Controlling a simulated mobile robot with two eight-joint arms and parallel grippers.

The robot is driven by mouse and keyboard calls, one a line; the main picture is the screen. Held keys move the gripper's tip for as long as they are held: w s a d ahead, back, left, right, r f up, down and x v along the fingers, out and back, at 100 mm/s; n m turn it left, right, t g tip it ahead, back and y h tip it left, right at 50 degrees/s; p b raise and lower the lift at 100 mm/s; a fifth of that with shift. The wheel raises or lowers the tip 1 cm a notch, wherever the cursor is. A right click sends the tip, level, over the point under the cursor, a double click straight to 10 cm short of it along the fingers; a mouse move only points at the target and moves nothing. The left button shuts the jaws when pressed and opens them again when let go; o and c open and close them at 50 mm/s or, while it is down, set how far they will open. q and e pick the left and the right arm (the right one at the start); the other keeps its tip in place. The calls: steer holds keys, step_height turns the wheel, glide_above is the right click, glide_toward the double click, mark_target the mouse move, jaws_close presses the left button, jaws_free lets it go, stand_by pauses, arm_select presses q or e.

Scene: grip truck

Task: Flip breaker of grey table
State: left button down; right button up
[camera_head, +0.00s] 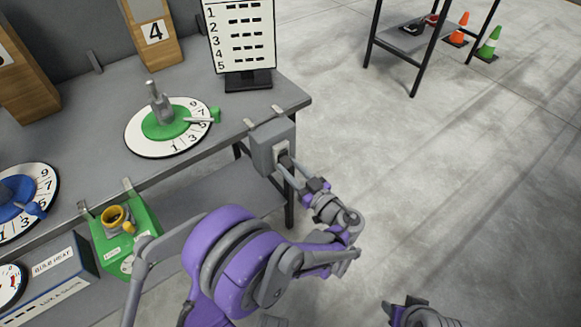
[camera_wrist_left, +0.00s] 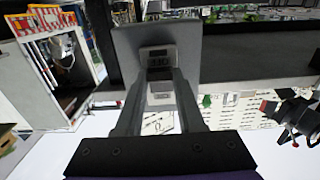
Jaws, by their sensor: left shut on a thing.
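The grey table (camera_head: 90,165) runs along the left of the head view. A small grey breaker box (camera_head: 268,148) is fixed at its right front edge. The box also shows in the left wrist view (camera_wrist_left: 127,45), with a dark switch plate (camera_wrist_left: 160,55) on its face. My left gripper (camera_head: 289,168) reaches the front of the box from the right. In the left wrist view its two fingers (camera_wrist_left: 160,88) are closed on the breaker switch, which is partly hidden between them. My right gripper (camera_head: 404,306) is at the bottom edge, away from the box; its fingers are unclear.
On the table are a green dial (camera_head: 165,126), a blue dial (camera_head: 18,190) and a numbered board (camera_head: 243,35). A green box (camera_head: 122,238) with a yellow knob hangs at the front edge. A dark-framed stand (camera_head: 412,38) and cones (camera_head: 489,43) are farther back. Open floor lies right.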

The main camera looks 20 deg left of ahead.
mark_target(284, 159)
arm_select(q)
steer(key=shift+r+p, duration=0.3)
steer(key=shift+p, duration=0.2)
step_height(284, 159, up, 3)
steer(key=g+h+p, duration=0.4)
steer(key=h+p, duration=0.1)
steer(key=p, duration=0.3)
steer(key=shift+f+h, duration=0.1)
steer(key=shift+h, duration=0.2)
steer(key=shift+w+a+r+g+h+p, duration=0.1)
steer(key=shift+r+g+h+p, duration=0.05)
steer(key=shift+g+h+p, duration=0.35)
steer(key=shift+w+a+r+g+h+p, duration=0.1)
steer(key=shift+g+h+p, duration=0.2)
steer(key=shift+p, duration=0.25)
steer(key=shift+a+r+g+h+p, duration=0.1)
steer(key=shift+r+g+h+p, duration=0.05)
steer(key=shift+g+h+p, duration=0.5)
steer(key=shift+h, duration=0.25)
steer(key=c, duration=0.5)
jaws_free()
steer(key=shift+r, duration=0.1)
